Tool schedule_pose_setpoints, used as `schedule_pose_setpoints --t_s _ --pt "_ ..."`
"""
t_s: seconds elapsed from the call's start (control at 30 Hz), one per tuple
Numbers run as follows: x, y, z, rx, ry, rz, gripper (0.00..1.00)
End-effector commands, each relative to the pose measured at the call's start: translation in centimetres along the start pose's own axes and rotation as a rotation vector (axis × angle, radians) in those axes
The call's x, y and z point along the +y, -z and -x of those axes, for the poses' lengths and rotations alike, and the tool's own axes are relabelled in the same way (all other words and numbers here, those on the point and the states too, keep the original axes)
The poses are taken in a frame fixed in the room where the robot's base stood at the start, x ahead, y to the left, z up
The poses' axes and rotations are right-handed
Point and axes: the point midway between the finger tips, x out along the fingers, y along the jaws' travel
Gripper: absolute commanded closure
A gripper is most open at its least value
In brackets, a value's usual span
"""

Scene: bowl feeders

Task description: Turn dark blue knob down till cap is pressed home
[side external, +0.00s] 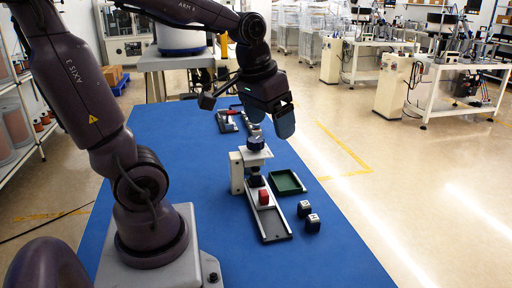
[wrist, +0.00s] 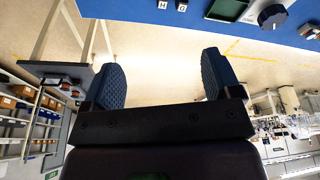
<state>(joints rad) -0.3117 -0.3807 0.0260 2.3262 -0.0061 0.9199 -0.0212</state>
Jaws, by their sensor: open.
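The dark blue knob (side external: 255,144) sits on top of a small pale press (side external: 237,172) on the blue table. It also shows near the top right of the wrist view (wrist: 272,17). My gripper (side external: 281,120) is above the knob and a little to its right in the side view, apart from it. Its two fingers are spread wide with nothing between them in the wrist view (wrist: 163,78). A dark part shows below the press top; I cannot make out the cap there. A red block (side external: 264,197) sits on the channel in front of the press.
A green tray (side external: 287,183) lies right of the press. Two dark cubes with white-marked tops, one nearer the tray (side external: 304,208) and one nearer the camera (side external: 313,222), stand in front of it. A grey fixture with red parts (side external: 228,118) lies behind.

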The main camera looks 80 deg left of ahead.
Motion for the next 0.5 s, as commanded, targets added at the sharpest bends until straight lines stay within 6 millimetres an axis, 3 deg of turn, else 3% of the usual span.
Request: schedule_pose_setpoints --t_s 0.03,0.2,0.4,0.5 --pt "-2.0 1.6 -0.8 -0.042 0.019 0.095 0.16" --pt "-8.9 5.8 -3.5 -0.143 0.068 0.407 0.16" --pt "-18.4 8.5 -7.1 -0.235 0.126 0.793 0.16" --pt "-22.2 9.3 -8.4 -0.255 0.153 0.952 0.16"
